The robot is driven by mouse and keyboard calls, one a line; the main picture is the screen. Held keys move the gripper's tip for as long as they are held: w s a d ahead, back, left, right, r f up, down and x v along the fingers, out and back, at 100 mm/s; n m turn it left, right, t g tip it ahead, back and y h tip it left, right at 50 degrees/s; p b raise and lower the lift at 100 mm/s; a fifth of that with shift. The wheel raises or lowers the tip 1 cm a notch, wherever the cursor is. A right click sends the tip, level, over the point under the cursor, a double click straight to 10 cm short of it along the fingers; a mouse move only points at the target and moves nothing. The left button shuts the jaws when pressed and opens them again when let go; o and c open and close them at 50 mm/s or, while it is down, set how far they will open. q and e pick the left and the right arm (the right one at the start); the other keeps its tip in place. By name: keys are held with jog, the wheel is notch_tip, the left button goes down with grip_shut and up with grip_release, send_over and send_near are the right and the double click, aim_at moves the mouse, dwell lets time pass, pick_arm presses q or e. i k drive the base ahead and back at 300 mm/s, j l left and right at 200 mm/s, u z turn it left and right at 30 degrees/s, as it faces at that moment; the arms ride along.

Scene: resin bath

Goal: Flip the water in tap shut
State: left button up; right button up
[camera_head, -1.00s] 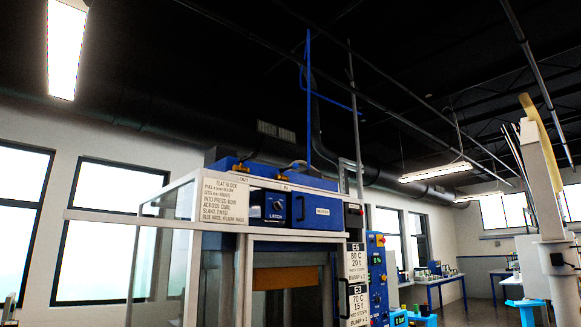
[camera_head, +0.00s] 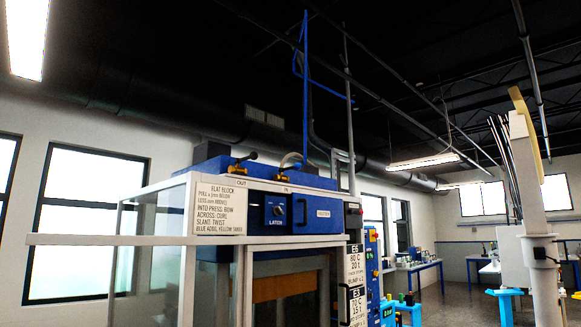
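Two small brass taps stand on the blue top of the press cabinet (camera_head: 265,180). The left one (camera_head: 239,165), above the OUT label (camera_head: 241,183), has a dark handle pointing up and to the right. The right one, the water in tap (camera_head: 291,161), is above the IN label (camera_head: 287,190), with a pale curved hose or pipe by it. It is too small to tell how its handle is set. Neither of my grippers is in view.
The cabinet front has a LATCH panel (camera_head: 276,211), a blue drawer-like front with a handle (camera_head: 318,212) and a text plate (camera_head: 218,207). A clear side guard (camera_head: 150,245) stands at left. A pale column (camera_head: 531,175) stands at right. Blue-framed benches (camera_head: 413,267) are behind.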

aim_at(297, 166)
jog(key=k, duration=0.4)
jog(key=k+z, duration=0.15)
jog(key=z, duration=0.7)
jog(key=i, duration=1.95)
jog(key=i+u, duration=0.1)
jog(key=u, duration=0.6)
